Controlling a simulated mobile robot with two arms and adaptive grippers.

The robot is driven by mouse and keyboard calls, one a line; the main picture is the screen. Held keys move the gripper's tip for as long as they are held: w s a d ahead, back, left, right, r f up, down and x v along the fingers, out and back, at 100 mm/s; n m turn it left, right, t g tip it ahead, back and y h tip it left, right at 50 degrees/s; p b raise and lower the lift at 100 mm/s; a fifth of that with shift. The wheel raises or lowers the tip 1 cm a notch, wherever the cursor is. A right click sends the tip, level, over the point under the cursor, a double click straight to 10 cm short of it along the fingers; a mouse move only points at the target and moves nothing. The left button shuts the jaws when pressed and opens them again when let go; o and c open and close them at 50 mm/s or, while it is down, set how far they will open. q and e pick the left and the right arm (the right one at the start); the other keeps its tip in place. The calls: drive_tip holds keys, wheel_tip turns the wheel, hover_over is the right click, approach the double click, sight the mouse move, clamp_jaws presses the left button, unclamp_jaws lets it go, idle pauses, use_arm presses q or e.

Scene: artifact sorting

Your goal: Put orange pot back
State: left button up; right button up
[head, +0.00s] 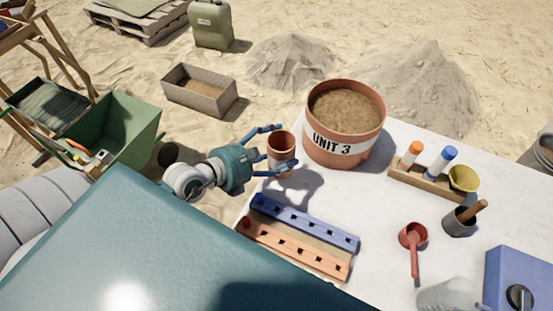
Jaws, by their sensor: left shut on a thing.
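My left gripper (271,151) is shut on a small orange-brown pot (283,143) with a pale band. It holds the pot upright near the table's left back edge, with a shadow on the tabletop in front of it. The pot's underside is hard to make out. A large terracotta bucket (344,149) labelled UNIT 3 and filled with soil stands just right of the held pot.
On the white table (375,218) are a blue rack (305,222), an orange rack (295,250), a wooden holder (425,183) with orange and blue capped tubes, a yellow bowl (464,178), a grey mortar (459,221), a red scoop (413,236) and a blue box (522,275).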

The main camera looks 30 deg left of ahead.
use_arm(q)
wheel_tip(320, 180, down, 5)
drive_tip(key=shift+r+b, duration=0.2)
drive_tip(key=shift+b, duration=0.15)
use_arm(e)
drive_tip(key=shift+s+a+f, duration=0.1)
drive_tip(key=shift+s+f, duration=0.25)
drive_tip(key=shift+s, duration=0.2)
use_arm(q)
drive_tip(key=o, duration=1.3)
drive_tip(key=shift+f, duration=0.1)
drive_tip(key=o, duration=0.5)
drive_tip(key=shift+c, duration=0.2)
use_arm(e)
drive_tip(key=shift+a, duration=0.2)
drive_tip(key=shift+w, duration=0.1)
use_arm(q)
drive_tip(key=b+v, duration=0.1)
drive_tip(key=v, duration=1.1)
use_arm(e)
drive_tip(key=shift+d+f, duration=0.2)
drive_tip(key=shift+f, duration=0.6)
